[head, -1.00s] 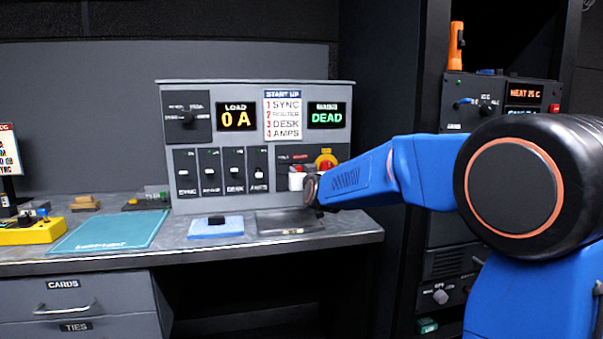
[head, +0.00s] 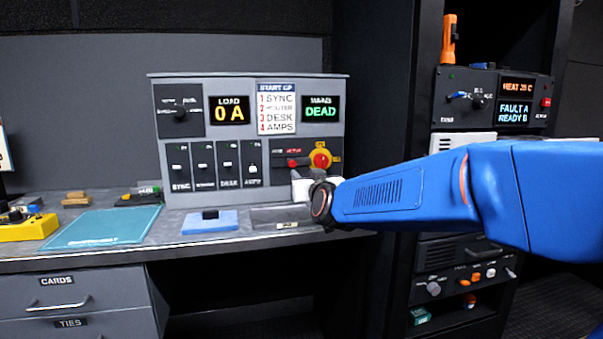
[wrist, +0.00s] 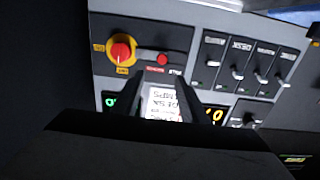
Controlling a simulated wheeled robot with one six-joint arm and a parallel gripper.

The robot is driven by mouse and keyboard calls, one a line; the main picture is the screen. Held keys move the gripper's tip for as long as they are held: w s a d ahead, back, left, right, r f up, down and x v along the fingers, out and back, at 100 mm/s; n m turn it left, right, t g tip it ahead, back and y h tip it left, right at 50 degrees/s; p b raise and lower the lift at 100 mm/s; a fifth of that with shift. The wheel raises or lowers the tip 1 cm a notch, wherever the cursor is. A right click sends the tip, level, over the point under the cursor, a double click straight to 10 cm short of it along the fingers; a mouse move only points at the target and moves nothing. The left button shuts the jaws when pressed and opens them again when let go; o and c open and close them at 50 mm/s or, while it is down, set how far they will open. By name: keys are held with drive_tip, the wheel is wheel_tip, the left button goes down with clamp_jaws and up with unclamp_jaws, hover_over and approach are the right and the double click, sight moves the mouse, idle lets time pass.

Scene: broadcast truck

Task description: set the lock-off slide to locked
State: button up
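The lock-off slide (head: 293,162) is a small red knob on a dark plate at the lower right of the grey panel. It sits left of a red rotary knob on a yellow disc (head: 320,159). In the wrist view, which is turned over, the slide's knob (wrist: 162,60) is at the right part of its slot, with the red-and-yellow rotary (wrist: 121,50) to its left. Small labels beside it are too blurred to read. My gripper (wrist: 151,80) has its two dark fingers apart with nothing between them. In the head view it is just below the slide, apparently apart from it.
Four-step start-up card (head: 275,108), load display (head: 230,110) and a DEAD display (head: 320,108) are on the panel. Several slide switches (head: 228,165) are left of the lock-off. A blue pad (head: 209,222) and shallow tray (head: 280,217) lie on the desk below. A rack (head: 495,98) stands right.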

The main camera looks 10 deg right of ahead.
drive_tip(key=s, duration=0.4)
drive_tip(key=shift+s, duration=0.1)
drive_tip(key=s+d+f+g, duration=0.2)
drive_tip(key=s+f+g, duration=0.2)
drive_tip(key=s+f, duration=0.4)
drive_tip(key=s+d+f+g, duration=0.2)
drive_tip(key=s+f, duration=0.6)
drive_tip(key=s, duration=0.9)
drive_tip(key=s+d+f+g, duration=0.3)
drive_tip(key=s+f+g, duration=0.4)
drive_tip(key=s, duration=0.6)
wheel_tip(320, 180, down, 2)
drive_tip(key=shift+s+f, duration=0.1)
drive_tip(key=shift+s, duration=0.1)
